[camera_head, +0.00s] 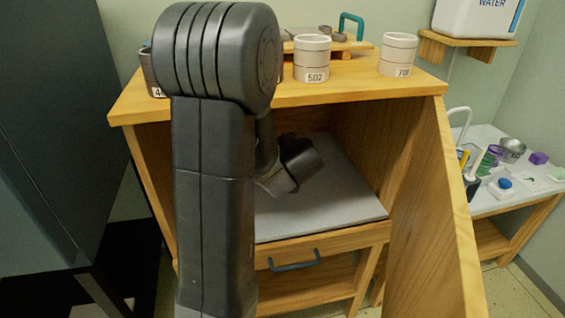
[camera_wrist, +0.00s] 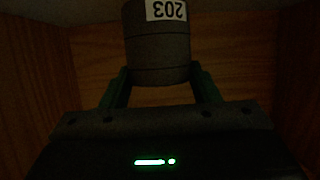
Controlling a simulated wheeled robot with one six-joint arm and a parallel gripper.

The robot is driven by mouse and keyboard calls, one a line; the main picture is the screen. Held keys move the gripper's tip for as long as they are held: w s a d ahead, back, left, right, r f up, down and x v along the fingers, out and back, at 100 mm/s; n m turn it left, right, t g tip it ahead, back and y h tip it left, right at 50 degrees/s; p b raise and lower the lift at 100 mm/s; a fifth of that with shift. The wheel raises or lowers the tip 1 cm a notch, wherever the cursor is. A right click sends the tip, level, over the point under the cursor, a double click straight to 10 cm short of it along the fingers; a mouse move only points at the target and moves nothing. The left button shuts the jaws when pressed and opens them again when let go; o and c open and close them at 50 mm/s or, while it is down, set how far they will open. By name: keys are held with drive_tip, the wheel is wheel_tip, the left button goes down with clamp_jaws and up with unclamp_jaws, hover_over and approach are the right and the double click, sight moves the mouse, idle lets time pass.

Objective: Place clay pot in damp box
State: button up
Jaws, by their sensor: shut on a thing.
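My gripper (camera_wrist: 161,78) is shut on a dark-looking clay pot (camera_wrist: 158,55) in the wrist view, one finger on each side. The pot has a label reading 203, seen upside down. Wooden walls surround it in dim light. In the head view, my arm reaches into the open compartment of a wooden cabinet, which looks to be the damp box (camera_head: 410,88). The compartment has a flat grey floor (camera_head: 345,205). The pot and fingertips are hidden there behind my arm. I cannot tell whether the pot touches the floor.
Pale pots labelled 502 (camera_head: 312,60) and 708 (camera_head: 398,55) stand on the cabinet top, with a partly hidden dark pot (camera_head: 150,72) at left. A wooden panel (camera_head: 425,190), seemingly an open door, juts forward at right. A cluttered side table (camera_head: 520,195) stands beyond.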

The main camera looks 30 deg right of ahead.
wheel_tip(320, 180, down, 4)
drive_tip(key=shift+f+b, duration=0.1)
drive_tip(key=shift+b, duration=0.8)
drive_tip(key=shift+f, duration=0.1)
drive_tip(key=o, duration=1.1)
